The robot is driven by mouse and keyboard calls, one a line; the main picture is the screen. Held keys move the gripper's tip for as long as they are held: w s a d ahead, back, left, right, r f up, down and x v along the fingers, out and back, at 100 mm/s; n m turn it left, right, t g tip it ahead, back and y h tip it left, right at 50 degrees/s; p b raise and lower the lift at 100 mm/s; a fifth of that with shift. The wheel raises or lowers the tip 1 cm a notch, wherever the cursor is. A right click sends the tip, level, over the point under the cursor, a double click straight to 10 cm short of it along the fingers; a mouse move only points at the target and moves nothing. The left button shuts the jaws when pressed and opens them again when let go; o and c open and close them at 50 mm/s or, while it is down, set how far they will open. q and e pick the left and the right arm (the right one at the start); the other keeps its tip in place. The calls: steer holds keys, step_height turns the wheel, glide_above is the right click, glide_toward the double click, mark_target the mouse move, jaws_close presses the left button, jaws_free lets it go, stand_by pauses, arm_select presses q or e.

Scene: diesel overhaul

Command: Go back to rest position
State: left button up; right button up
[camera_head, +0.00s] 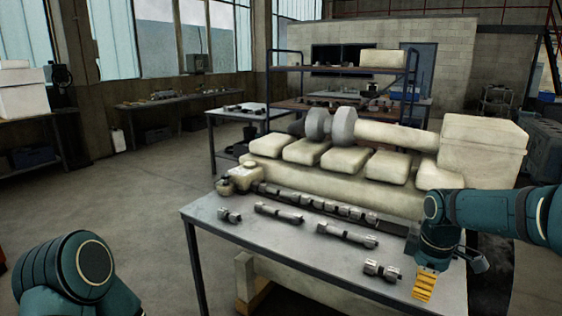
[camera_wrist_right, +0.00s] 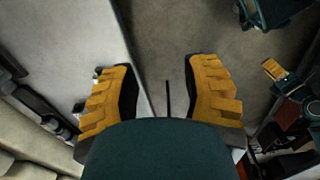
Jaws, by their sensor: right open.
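My right gripper (camera_head: 424,286) hangs fingers down over the right front part of the grey metal table (camera_head: 230,232), near a short metal shaft piece. In the right wrist view its two yellow fingers (camera_wrist_right: 162,72) are wide apart, with nothing between them. Only a rounded teal link of my left arm (camera_head: 80,275) shows at the lower left of the head view. A teal and yellow part, which looks like my left gripper (camera_wrist_right: 292,95), shows at the right edge of the wrist view, cut off and small; its jaw state is unclear.
Several metal shaft pieces (camera_head: 347,235) lie along the table's front. Behind them stands a large cream engine block (camera_head: 330,185) with a grey cylindrical part on top. A shelf rack and workbenches stand farther back. Open floor (camera_head: 130,195) lies to the left.

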steer(key=a+f+m+y, duration=0.25)
steer(key=a+f, duration=0.55)
steer(key=f, duration=0.5)
steer(key=s+a+f+m+t+y, duration=0.1)
steer(key=s+a+f+m, duration=0.9)
steer(key=s+f, duration=0.7)
steer(key=a, duration=0.3)
steer(key=shift+f, duration=0.3)
